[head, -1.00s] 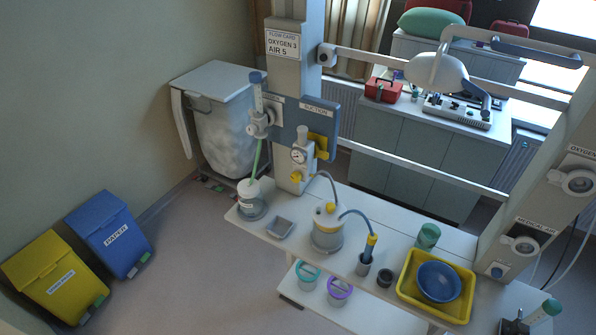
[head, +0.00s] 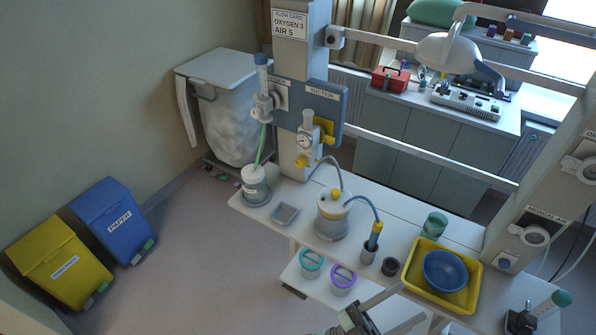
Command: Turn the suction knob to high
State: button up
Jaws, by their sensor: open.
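The blue suction panel (head: 324,95) is on the upright column, labelled SUCTION. Below the label is a yellow knob-like part (head: 325,128) with a pale stem in front of it. The knob's setting is too small to read. My gripper (head: 412,304) shows at the bottom edge, in front of the shelf, with its two grey fingers apart and nothing seen between them. It is well below and to the right of the panel, touching nothing there.
The white shelf (head: 390,221) bears a suction jar (head: 333,225), a clear bottle (head: 255,192), a small tray (head: 285,214), and a yellow tray (head: 412,281) with a blue bowl (head: 444,271). Tubes arch from the jar. Rails (head: 430,157) cross behind the shelf.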

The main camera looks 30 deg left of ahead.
jog(key=w+a+f+g+y, duration=0.2)
jog(key=w+a+f+y, duration=0.15)
jog(key=w+f, duration=0.2)
jog(key=n+t+y+b, duration=0.1)
jog(key=n+y+b, duration=0.3)
jog(key=n+y, duration=0.75)
send_near(299, 165)
jog(key=w, duration=0.2)
jog(key=w+d+m+y, duration=0.1)
jog(key=w, duration=0.2)
jog(key=w+m+y+p, duration=0.1)
jog(key=w, duration=0.1)
jog(key=shift+w+d+r, duration=0.2)
jog(key=shift+d+r, duration=0.05)
jog(key=shift+w+d+f, duration=0.1)
jog(key=shift+w, duration=0.7)
jog(key=shift+c, duration=0.4)
grip_shut()
